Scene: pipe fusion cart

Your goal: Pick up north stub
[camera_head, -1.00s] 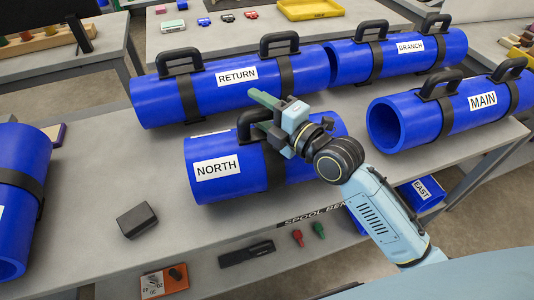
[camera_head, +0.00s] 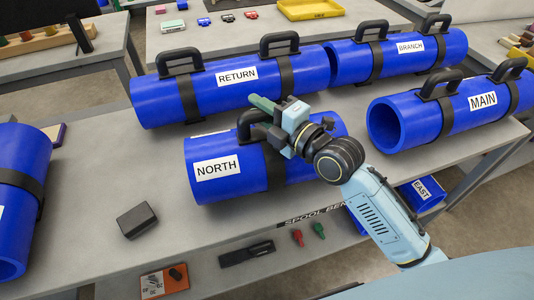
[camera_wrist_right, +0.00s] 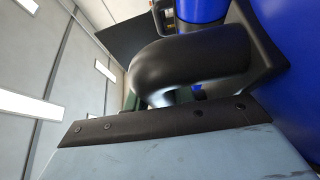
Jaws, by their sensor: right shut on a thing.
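The north stub is a short blue pipe (camera_head: 226,178) with a white NORTH label, a black strap and a black handle (camera_head: 243,124) on top. It lies on the grey bench in the middle of the head view. My right gripper (camera_head: 268,117) is at the handle and shut on it. In the right wrist view the black handle (camera_wrist_right: 190,65) fills the space in front of the gripper body. The fingertips are mostly hidden there. The stub appears to rest on the bench. My left gripper is in neither view.
The RETURN pipe (camera_head: 225,92) lies close behind the stub. The BRANCH pipe (camera_head: 430,52) and MAIN pipe (camera_head: 452,115) lie to the right. A black block (camera_head: 136,220) sits on the bench at front left.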

